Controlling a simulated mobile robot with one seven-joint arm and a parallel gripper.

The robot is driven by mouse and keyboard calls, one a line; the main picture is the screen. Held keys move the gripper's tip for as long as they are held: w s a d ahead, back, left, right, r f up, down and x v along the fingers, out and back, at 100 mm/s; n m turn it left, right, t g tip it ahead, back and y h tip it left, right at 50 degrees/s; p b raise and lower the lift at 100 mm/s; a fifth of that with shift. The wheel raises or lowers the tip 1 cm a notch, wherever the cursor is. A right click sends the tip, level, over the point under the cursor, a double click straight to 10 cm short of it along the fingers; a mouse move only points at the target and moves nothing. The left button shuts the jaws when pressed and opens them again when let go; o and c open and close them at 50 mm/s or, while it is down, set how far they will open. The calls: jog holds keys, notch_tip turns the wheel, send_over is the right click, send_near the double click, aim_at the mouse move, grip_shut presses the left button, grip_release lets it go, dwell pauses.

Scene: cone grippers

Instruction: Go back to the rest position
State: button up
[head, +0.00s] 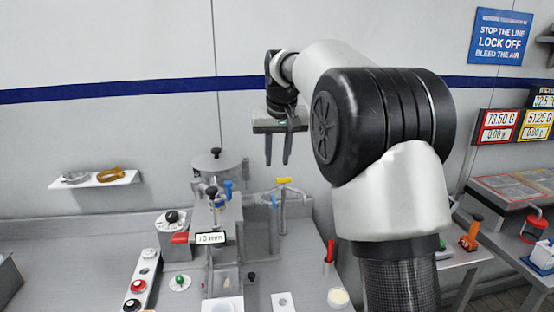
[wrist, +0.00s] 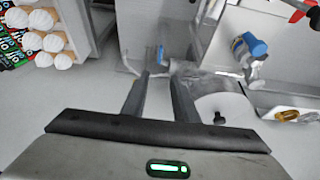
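My gripper (head: 277,162) hangs in the air with its fingers pointing down, in front of the back wall and above the grey bench. The two dark fingers are apart with nothing between them. In the wrist view the fingers (wrist: 160,77) also stand apart and empty. My arm is bent at the elbow and covers part of the bench's right side in the head view.
Below the gripper stand a grey fixture with a "10 mm" display (head: 210,239), a yellow-handled valve (head: 283,181) and a lidded cylinder (head: 216,163). A button strip (head: 141,282) lies front left. A small wall shelf (head: 98,180) holds two rings. The bench's left part is mostly clear.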

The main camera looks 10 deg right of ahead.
jog(key=s+d+r+p, duration=0.1)
jog(key=s+r, duration=0.2)
jog(key=s, duration=0.7)
jog(key=s+r+p, duration=0.1)
jog(key=s+r, duration=0.2)
jog(key=s, duration=0.6)
jog(key=s+f+p, duration=0.1)
jog(key=s+f, duration=0.3)
jog(key=s, duration=0.5)
jog(key=s+f+t, duration=0.1)
jog(key=s+f, duration=0.2)
jog(key=s, duration=0.7)
jog(key=shift+s+d+f+p, duration=0.15)
jog(key=shift+d+f+p, duration=0.2)
jog(key=shift+f, duration=0.05)
